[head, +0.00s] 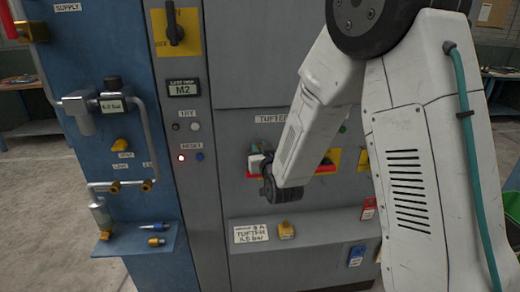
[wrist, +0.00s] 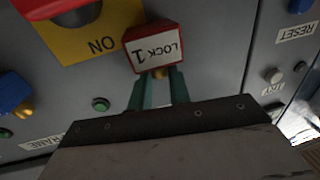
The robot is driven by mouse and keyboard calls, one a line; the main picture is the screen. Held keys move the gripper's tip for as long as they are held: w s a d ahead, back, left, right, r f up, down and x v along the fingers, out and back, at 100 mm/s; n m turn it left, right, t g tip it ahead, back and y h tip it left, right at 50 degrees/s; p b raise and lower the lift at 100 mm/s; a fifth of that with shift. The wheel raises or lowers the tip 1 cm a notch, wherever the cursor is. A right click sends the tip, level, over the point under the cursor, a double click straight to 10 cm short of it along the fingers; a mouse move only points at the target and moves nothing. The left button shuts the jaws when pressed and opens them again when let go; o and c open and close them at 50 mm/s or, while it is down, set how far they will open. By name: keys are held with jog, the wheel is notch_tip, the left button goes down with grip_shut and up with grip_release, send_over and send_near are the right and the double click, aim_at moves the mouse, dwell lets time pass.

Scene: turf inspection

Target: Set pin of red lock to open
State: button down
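The red lock (wrist: 153,46) is marked LOCK 1 and shows upside down at the top middle of the wrist view. A small brass pin (wrist: 160,73) sticks out of its near edge. My gripper (wrist: 162,80) has its two teal fingers close together on either side of this pin, and they look shut on it. The fingertips partly hide the pin, and I cannot tell its setting. In the head view my gripper (head: 258,158) is at the grey panel, with the lock's white label (head: 257,163) beside it, partly hidden.
A red handle on a yellow ON plate (wrist: 92,38) is beside the lock. A blue lock (wrist: 13,91) and a green button (wrist: 100,104) are at the left of the wrist view. A grey ledge (head: 330,232) juts out below my gripper. Blue piping panel (head: 100,60) stands left.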

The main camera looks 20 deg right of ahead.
jog(key=shift+r, duration=0.95)
jog(key=c, duration=1.3)
grip_release()
jog(key=s, duration=0.7)
jog(key=shift+s+a, duration=0.15)
jog(key=shift+s, duration=0.25)
